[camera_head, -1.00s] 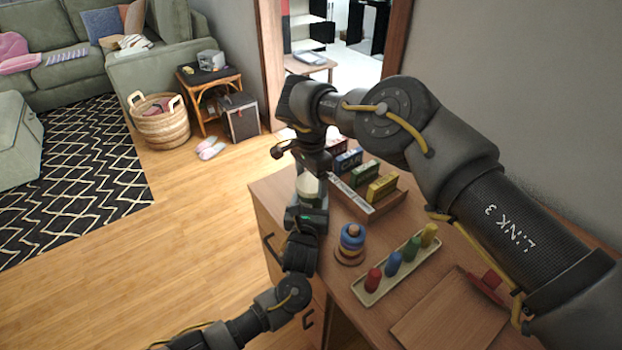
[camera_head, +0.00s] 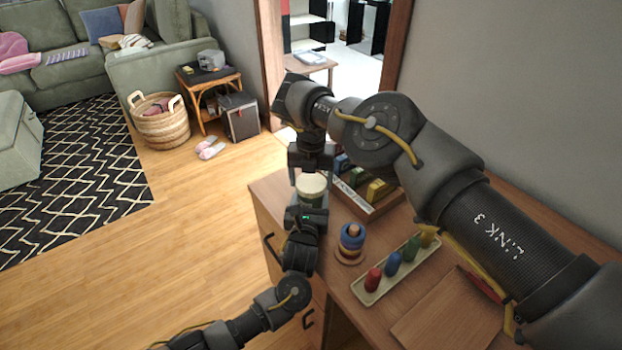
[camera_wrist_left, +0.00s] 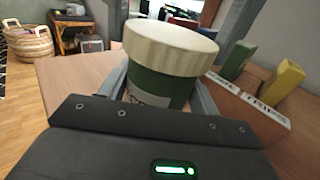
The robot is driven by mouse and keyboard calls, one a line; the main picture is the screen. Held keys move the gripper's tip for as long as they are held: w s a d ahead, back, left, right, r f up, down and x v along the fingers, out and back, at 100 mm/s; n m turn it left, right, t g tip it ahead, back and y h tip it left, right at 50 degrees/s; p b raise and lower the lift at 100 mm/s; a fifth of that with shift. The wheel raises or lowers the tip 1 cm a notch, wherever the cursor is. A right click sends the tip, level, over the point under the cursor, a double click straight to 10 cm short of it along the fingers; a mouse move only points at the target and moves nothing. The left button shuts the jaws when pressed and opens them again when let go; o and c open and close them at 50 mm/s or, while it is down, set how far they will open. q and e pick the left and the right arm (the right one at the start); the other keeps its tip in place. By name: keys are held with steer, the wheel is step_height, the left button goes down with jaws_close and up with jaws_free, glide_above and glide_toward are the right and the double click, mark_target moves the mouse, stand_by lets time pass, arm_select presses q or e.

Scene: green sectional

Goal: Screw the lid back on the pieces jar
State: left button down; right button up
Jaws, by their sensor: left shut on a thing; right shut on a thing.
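The pieces jar is dark green with a pale label; it stands upright at the desk's left edge in the head view (camera_head: 312,199) and fills the middle of the left wrist view (camera_wrist_left: 158,83). Its cream, ribbed lid (camera_head: 312,183) sits level on top and also shows in the left wrist view (camera_wrist_left: 170,47). My left gripper (camera_head: 308,208) is shut around the jar's body, one finger on each side. My right gripper (camera_head: 311,176) reaches down from above and is shut on the lid, a finger at each side. The threads are hidden.
A tray of coloured pegs (camera_head: 395,268) and a ring stacker (camera_head: 351,243) stand on the desk to the right of the jar. A wooden rack with coloured blocks (camera_head: 366,199) is close behind it. A flat wooden board (camera_head: 449,318) lies at the front right.

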steer(key=m, duration=1.7)
steer(key=o, duration=1.1)
steer(key=shift+r, duration=0.1)
steer(key=shift+r, duration=2.15)
